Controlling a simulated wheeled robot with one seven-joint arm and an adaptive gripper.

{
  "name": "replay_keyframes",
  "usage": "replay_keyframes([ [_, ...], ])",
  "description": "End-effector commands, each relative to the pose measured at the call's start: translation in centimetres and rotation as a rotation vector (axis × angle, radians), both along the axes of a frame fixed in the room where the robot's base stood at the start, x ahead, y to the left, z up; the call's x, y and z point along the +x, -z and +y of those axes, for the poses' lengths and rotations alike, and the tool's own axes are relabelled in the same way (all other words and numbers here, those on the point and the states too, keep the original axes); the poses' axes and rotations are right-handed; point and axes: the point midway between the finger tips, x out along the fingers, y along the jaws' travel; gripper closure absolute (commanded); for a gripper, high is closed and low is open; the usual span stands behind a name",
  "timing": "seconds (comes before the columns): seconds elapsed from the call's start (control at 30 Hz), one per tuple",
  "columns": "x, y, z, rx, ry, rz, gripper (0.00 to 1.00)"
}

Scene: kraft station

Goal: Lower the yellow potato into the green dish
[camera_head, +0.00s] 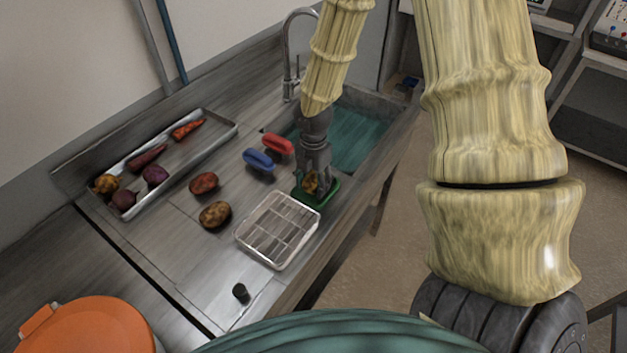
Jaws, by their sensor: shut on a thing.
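The green dish (327,190) is on the counter at the front edge of the sink, beside the wire rack. My gripper (314,180) points down over the dish and is shut on the yellow potato (310,184). The potato is partly hidden by the fingers. It appears within the dish's outline, but I cannot tell whether it touches the bottom.
A wire rack (279,229) stands just left of the dish. A blue brush (258,159) and a red brush (278,143) lie by the sink (365,140). Two loose potatoes, one reddish (204,183) and one brown (215,214), lie left. A metal tray (181,166) holds several vegetables.

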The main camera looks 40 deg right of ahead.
Motion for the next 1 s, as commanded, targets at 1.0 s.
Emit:
replay_keyframes([
  [1.0, 0.0, 1.2, 0.0, 0.0, 0.0, 0.001, 0.8],
])
